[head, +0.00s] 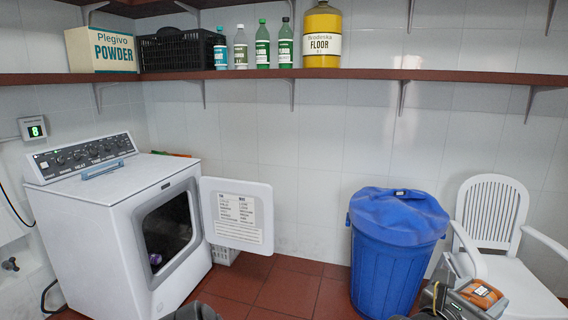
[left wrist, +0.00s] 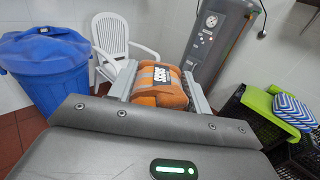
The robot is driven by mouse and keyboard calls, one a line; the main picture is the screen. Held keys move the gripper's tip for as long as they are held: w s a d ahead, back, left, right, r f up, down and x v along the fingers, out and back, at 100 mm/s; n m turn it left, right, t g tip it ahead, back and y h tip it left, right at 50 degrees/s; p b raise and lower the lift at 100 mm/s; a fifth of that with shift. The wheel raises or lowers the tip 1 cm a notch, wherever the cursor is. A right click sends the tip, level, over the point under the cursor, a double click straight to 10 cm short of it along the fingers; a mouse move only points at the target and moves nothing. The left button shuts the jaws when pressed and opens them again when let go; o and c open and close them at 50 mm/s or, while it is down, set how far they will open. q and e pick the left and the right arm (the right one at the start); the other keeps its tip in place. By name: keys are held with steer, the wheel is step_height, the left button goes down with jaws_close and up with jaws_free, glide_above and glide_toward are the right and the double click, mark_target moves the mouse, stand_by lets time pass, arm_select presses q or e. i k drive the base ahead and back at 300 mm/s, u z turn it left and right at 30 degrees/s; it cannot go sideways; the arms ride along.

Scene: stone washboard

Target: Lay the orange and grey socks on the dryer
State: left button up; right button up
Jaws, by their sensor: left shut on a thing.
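My left gripper (head: 478,297) is at the bottom right of the head view, in front of the white chair. It is shut on a rolled orange and grey sock bundle (head: 481,293). The white dryer (head: 125,195) stands at the left of the head view, far from this gripper. Its door (head: 238,240) is open, and dark cloth with a purple item shows inside. An orange and green thing (head: 172,154) is partly hidden behind the dryer's top.
A blue lidded bin (head: 392,255) stands between dryer door and white chair (head: 490,215). A shelf (head: 350,73) with bottles runs along the wall above. In the left wrist view, a black crate (left wrist: 245,115) holds green and blue-striped cloth. The dryer's top is mostly clear.

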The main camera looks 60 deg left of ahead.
mark_target(130, 179)
steer(key=u, duration=0.55)
steer(key=i, duration=0.95)
steer(key=u, duration=1.55)
steer(key=i, duration=2)
steer(key=u, duration=1.05)
steer(key=i, duration=0.7)
steer(key=u, duration=0.15)
